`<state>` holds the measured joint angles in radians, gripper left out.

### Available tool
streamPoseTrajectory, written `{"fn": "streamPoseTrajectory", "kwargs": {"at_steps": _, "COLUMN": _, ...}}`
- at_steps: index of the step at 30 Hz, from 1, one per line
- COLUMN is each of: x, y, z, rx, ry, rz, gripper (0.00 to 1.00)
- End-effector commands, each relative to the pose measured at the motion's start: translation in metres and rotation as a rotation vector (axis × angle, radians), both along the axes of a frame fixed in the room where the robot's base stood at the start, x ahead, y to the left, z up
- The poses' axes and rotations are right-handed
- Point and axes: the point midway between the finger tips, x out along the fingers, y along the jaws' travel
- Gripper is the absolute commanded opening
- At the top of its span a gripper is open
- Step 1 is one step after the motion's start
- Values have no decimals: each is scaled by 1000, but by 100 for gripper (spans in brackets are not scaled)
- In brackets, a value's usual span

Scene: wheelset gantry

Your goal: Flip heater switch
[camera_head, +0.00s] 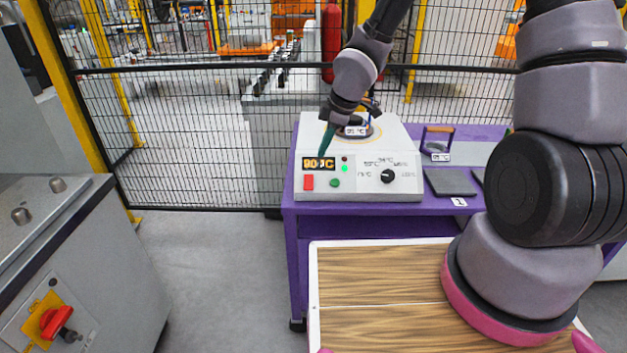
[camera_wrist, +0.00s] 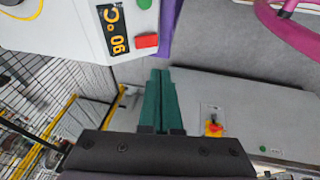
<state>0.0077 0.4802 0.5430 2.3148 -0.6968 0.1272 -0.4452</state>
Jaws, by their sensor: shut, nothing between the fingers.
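The heater (camera_head: 408,188) is a pale box on a purple table. Its display (camera_head: 319,163) reads 90 °C, with a lit green lamp (camera_head: 344,168) beside it. The red heater switch (camera_head: 308,182) is at the lower left of the front panel, left of a green button (camera_head: 335,183) and a black knob (camera_head: 387,176). In the wrist view the red switch (camera_wrist: 146,40) lies just beyond the fingertips. My gripper (camera_head: 321,153) is shut and empty; its green fingers point down over the display's top edge. The fingertips (camera_wrist: 160,72) appear apart from the switch.
The purple table (camera_head: 300,230) also carries dark plates (camera_head: 450,182) to the right. A wood-topped surface (camera_head: 375,290) is in front. A grey cabinet with a red rotary switch (camera_head: 56,322) stands left. A mesh fence (camera_head: 180,150) runs behind. Grey floor at left centre is clear.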

Motion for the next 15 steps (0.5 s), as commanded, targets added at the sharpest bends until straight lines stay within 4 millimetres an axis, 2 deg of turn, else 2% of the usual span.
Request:
{"fn": "streamPoseTrajectory", "kwargs": {"at_steps": 10, "x": 0, "y": 0, "z": -1, "rx": 0, "ry": 0, "rz": -1, "gripper": 0}}
{"fn": "streamPoseTrajectory", "kwargs": {"at_steps": 15, "x": 2, "y": 4, "z": -11, "rx": 0, "ry": 2, "rz": 1, "gripper": 0}}
